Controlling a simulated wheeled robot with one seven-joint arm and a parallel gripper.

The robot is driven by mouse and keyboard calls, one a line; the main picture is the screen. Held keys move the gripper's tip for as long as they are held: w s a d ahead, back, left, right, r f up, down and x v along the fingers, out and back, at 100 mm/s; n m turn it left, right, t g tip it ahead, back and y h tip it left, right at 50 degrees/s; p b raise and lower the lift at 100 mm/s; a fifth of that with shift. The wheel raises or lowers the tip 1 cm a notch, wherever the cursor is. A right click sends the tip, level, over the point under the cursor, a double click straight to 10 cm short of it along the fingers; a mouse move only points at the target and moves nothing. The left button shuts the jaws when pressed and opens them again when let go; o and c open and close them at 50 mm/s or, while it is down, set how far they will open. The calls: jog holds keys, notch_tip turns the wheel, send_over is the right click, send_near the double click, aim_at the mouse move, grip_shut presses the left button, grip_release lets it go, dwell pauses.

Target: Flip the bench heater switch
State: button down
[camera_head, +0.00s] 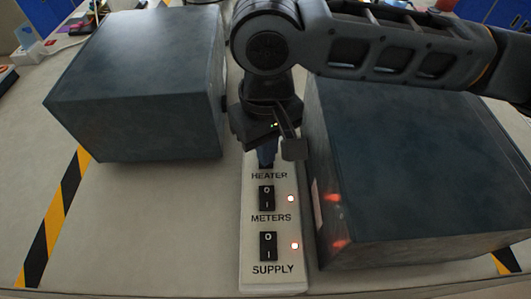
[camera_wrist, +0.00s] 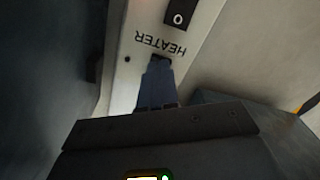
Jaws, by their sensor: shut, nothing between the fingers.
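A pale switch strip (camera_head: 275,284) lies between two dark boxes, with switches labelled HEATER, METERS and SUPPLY, each label on the near side of its switch. My gripper (camera_head: 266,160) is shut and empty, pointing down at the heater end. In the wrist view its blue-grey fingertips (camera_wrist: 159,66) are at the dark heater switch (camera_wrist: 163,57) and cover most of it. I cannot tell whether they touch, or which way the switch is tipped. A small dark dot (camera_wrist: 127,59) beside it shows no light. The meters switch (camera_head: 267,197) and supply switch (camera_head: 268,246) have lit red lamps beside them.
A large dark box (camera_head: 140,85) stands left of the strip. Another dark box (camera_head: 410,170) stands close on the right, under my arm, with red reflections on its side. Yellow-black tape (camera_head: 55,215) marks the bench at left. Bare bench lies between the left box and strip.

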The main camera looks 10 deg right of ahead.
jog(key=shift+f, duration=0.55)
jog(key=shift+r, duration=0.15)
notch_tip(320, 180, up, 7)
jog(key=p, duration=0.7)
dwell(0.4)
dwell(0.4)
